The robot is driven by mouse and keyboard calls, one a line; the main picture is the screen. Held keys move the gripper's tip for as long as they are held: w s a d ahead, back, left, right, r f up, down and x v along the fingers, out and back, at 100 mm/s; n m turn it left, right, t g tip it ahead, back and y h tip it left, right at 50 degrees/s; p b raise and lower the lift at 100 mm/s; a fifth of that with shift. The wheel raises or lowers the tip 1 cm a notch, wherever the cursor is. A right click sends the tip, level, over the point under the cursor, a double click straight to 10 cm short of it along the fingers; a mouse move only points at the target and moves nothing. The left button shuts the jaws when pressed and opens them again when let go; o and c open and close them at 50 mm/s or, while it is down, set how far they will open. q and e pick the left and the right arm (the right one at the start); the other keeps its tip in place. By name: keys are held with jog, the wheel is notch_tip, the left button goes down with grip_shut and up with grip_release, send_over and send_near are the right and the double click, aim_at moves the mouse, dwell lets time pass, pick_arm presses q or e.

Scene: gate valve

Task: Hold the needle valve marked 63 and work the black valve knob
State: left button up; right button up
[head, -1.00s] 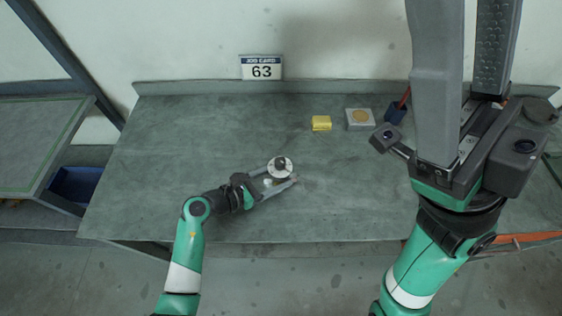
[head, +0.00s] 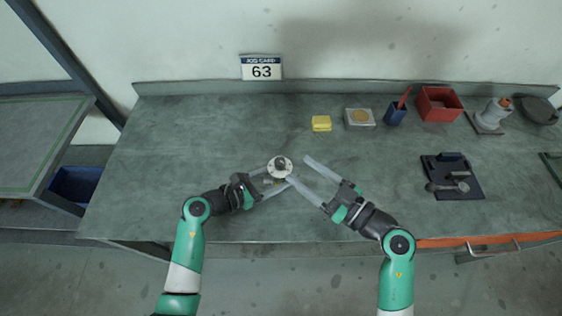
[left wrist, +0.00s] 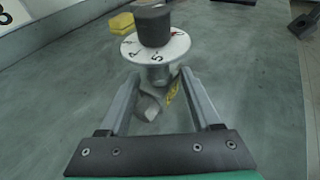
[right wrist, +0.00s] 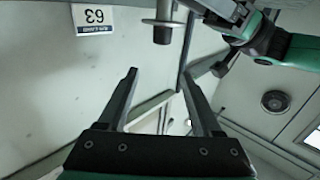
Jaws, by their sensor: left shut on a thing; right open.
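The needle valve (head: 277,172) stands upright over the bench. It has a white numbered dial (left wrist: 175,48) and a black knob (left wrist: 153,26) on top. My left gripper (head: 280,177) is shut on the valve's body below the dial. A yellow tag (left wrist: 173,90) hangs near its fingers. My right gripper (head: 299,170) is open and empty, just right of the valve, its fingers pointing towards it. In the right wrist view, the knob (right wrist: 162,33) appears inverted beyond the open fingertips, apart from them. No 63 is readable on the valve.
A card reading 63 (head: 262,67) is on the wall. The bench's left side is clear.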

aim_at(285, 166)
pick_arm(q)
jog(key=shift+f, duration=0.15)
pick_arm(e)
jog(key=f, duration=0.4)
jog(key=shift+w+a+f, duration=0.1)
jog(key=shift+w+a, duration=0.05)
jog(key=shift+a, duration=0.05)
pick_arm(q)
jog(key=c, duration=0.4)
pick_arm(e)
jog(key=x, duration=0.7)
jog(key=shift+d, duration=0.1)
grip_shut()
